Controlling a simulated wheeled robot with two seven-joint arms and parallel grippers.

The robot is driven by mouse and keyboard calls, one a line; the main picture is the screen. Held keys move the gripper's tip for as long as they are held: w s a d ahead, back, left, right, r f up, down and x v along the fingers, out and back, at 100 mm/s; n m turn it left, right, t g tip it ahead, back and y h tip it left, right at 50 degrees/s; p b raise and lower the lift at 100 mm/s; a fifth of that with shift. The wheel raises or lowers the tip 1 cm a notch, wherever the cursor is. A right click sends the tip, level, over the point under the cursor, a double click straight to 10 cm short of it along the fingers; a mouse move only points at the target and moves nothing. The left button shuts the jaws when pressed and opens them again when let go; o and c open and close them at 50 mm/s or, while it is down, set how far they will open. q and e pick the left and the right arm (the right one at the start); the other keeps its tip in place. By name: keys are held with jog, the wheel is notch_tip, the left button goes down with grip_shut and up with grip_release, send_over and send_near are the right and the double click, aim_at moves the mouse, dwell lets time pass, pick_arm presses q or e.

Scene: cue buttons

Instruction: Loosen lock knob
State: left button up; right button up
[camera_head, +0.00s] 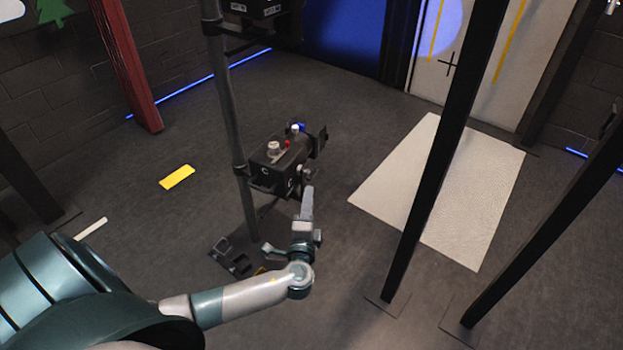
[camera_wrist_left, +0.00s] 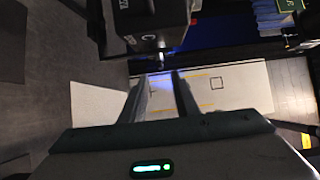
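A dark control box (camera_head: 277,166) with several small buttons and knobs on top is mounted on a vertical pole. A small pale knob (camera_head: 304,171) sticks out of its right-hand side; I cannot tell for sure that it is the lock knob. My left gripper (camera_head: 309,190) is just below that side, fingers pointing up toward it. In the left wrist view the fingers (camera_wrist_left: 161,78) are apart with nothing between them. The box (camera_wrist_left: 150,22) is above them there, and a small shaft-like part (camera_wrist_left: 162,58) hangs just beyond the fingertips. My right gripper is not in view.
The grey pole (camera_head: 233,120) carries the box and stands close to my left arm. Dark gear (camera_head: 230,257) lies on the floor by its foot. A black post (camera_head: 440,160) stands to the right, in front of a white floor mat (camera_head: 480,210). A yellow strip (camera_head: 177,177) lies left.

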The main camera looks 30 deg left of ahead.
aim_at(312, 178)
pick_arm(q)
jog(key=x, duration=0.9)
jog(key=shift+r, duration=0.1)
grip_shut()
